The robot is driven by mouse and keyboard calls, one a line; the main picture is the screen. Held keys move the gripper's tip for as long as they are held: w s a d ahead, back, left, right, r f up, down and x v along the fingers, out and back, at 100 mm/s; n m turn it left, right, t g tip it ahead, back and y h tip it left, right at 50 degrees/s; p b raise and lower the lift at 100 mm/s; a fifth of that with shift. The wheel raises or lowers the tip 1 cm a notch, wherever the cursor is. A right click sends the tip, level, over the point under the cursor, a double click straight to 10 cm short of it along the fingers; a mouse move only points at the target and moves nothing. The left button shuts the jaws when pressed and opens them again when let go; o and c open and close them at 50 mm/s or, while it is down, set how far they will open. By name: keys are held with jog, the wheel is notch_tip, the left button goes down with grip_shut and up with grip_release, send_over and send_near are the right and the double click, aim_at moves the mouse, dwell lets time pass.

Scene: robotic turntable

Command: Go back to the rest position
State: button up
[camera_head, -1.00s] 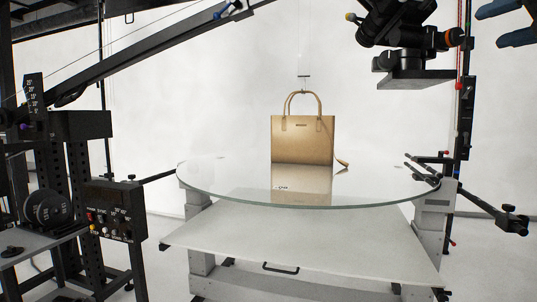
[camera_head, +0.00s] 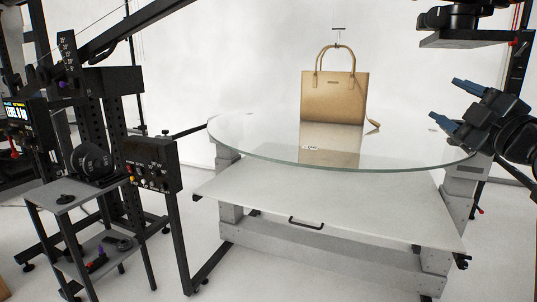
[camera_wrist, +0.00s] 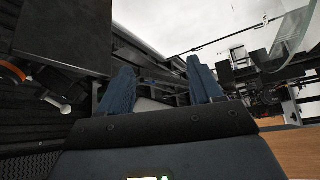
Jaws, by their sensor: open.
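My gripper (camera_head: 462,121) is at the right side of the head view, in front of the right edge of the glass turntable (camera_head: 260,150). Its two blue fingers point left and stand apart, with nothing between them. In the wrist view the open fingers of my gripper (camera_wrist: 158,90) also show no object between them. A tan handbag (camera_head: 335,98) stands upright on the turntable towards its back, well apart from my gripper. Its handle is up, below a thin hanging hook.
A control box (camera_head: 150,163) with buttons stands left of the turntable, beside a black rig with a grey shelf (camera_head: 65,195). A black camera-like unit (camera_head: 462,25) hangs at the upper right, above my gripper. A white panel (camera_head: 330,205) lies under the glass. Floor at the front is open.

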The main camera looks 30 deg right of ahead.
jog(key=s+a+f+m+g+p, duration=0.1)
jog(key=s+a+f+m+p, duration=0.3)
jog(key=a+f, duration=0.7)
jog(key=s+a+f+m+g, duration=0.2)
jog(key=a+f+m, duration=0.4)
jog(key=a+f, duration=0.45)
jog(key=s+a+f+y+p, duration=0.1)
jog(key=s+a, duration=0.3)
jog(key=s, duration=0.4)
jog(key=s+a+f+g+y+p, duration=0.1)
jog(key=s+a, duration=0.3)
jog(key=s, duration=0.5)
jog(key=s+a+f+g+y+p, duration=0.1)
jog(key=s+a+y, duration=0.2)
jog(key=s, duration=0.5)
jog(key=shift+s+a+m+y, duration=0.3)
jog(key=shift+a+m, duration=0.1)
jog(key=shift+a, duration=0.05)
jog(key=shift+f, duration=0.1)
